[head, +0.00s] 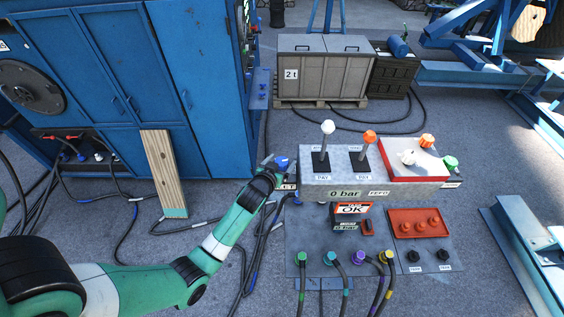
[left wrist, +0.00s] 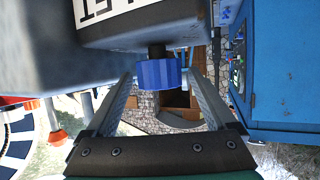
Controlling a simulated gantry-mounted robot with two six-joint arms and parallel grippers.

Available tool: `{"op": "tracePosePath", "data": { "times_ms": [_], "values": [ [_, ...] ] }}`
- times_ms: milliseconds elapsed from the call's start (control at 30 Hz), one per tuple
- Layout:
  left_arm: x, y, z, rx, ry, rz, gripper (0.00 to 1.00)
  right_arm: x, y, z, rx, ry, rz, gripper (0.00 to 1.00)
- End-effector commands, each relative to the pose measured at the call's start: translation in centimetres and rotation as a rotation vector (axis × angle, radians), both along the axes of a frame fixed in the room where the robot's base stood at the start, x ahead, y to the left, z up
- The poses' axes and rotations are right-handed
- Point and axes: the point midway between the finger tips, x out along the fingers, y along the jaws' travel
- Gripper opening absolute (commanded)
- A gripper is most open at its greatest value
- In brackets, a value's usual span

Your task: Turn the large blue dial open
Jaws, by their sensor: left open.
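The large blue dial (left wrist: 158,74) is a ribbed blue knob on a short dark stem, under a grey housing with a white label in the left wrist view. My left gripper (left wrist: 160,92) is open, with one finger on each side of the dial and gaps showing between. In the head view, the left gripper (head: 272,167) is at the left end of the grey control box (head: 312,181). A blue part (head: 282,161) shows there, partly hidden by the gripper; it looks like the dial. My right gripper is not in view.
The box carries a white-knobbed lever (head: 328,127), an orange-knobbed lever (head: 369,136) and a red-edged panel (head: 412,165). Hoses with coloured plugs (head: 331,258) stand in front. A blue cabinet (head: 190,80) is at left, and a wooden plank (head: 160,165) leans on it. Cables lie on the floor.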

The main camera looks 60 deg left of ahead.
Motion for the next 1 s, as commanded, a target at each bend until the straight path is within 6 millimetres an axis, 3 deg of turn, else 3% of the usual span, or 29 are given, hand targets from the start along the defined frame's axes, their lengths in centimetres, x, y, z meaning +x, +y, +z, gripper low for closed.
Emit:
{"op": "tracePosePath", "data": {
  "times_ms": [333,800,1000],
  "values": [
    [0.47,0.43,-0.25,0.0,0.0,0.0,0.9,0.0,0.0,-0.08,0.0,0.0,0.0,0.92],
    [0.45,0.42,-0.24,0.0,0.0,0.0,0.07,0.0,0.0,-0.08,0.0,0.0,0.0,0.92],
    [0.49,0.39,-0.04,-0.004,0.004,-0.026,0.04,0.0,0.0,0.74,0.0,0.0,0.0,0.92]
  ]
}}
